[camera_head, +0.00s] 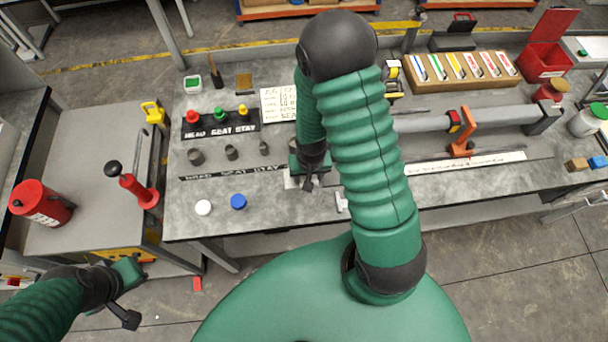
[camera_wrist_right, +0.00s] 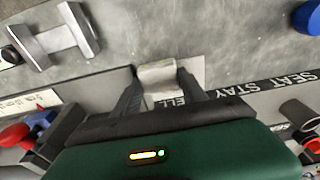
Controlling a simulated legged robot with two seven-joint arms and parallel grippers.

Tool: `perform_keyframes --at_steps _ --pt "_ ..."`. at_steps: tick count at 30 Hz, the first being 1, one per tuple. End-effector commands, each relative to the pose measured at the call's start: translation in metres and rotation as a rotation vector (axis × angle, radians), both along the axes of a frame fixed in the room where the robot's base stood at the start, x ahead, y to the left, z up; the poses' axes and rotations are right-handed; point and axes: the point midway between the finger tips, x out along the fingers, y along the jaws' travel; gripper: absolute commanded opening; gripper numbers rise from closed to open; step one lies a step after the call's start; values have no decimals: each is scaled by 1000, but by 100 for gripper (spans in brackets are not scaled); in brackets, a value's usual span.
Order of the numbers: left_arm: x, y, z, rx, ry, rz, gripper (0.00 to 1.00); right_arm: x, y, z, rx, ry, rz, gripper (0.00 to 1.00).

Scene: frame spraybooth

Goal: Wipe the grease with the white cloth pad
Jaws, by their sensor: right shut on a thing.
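My right gripper (camera_head: 308,184) is low over the front middle of the grey bench. The right wrist view shows its two fingers (camera_wrist_right: 157,86) closed on the sides of a small white cloth pad (camera_wrist_right: 157,72). The pad is over a pale grey square patch (camera_wrist_right: 197,70), which also shows beside the gripper in the head view (camera_head: 291,183). I cannot tell whether the pad touches it. No grease can be made out; the pad and fingers hide part of the patch. My left gripper (camera_head: 130,297) hangs empty in front of the left cart, its finger gap unclear.
A "HEAD SEAT STAY" label strip (camera_wrist_right: 275,88) runs beside the patch. Several grey sleeves (camera_head: 231,152), a white cap (camera_head: 204,207) and a blue cap (camera_head: 239,201) stand left of it. A clamped tube (camera_head: 425,122) lies right. My right arm hides the bench's middle.

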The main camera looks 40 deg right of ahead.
Motion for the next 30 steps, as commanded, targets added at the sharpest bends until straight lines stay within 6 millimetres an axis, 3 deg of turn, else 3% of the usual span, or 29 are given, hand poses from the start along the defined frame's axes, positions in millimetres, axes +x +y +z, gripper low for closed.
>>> perform_keyframes --at_steps 8,24,30 --pt "0 0 5 0 0 0 0 -2 -6 6 -6 0 -10 17" --pt "0 0 64 0 0 0 0 0 -3 71 -5 1 -7 17" --pt "0 0 64 0 0 0 0 0 -3 71 -4 0 -5 17"
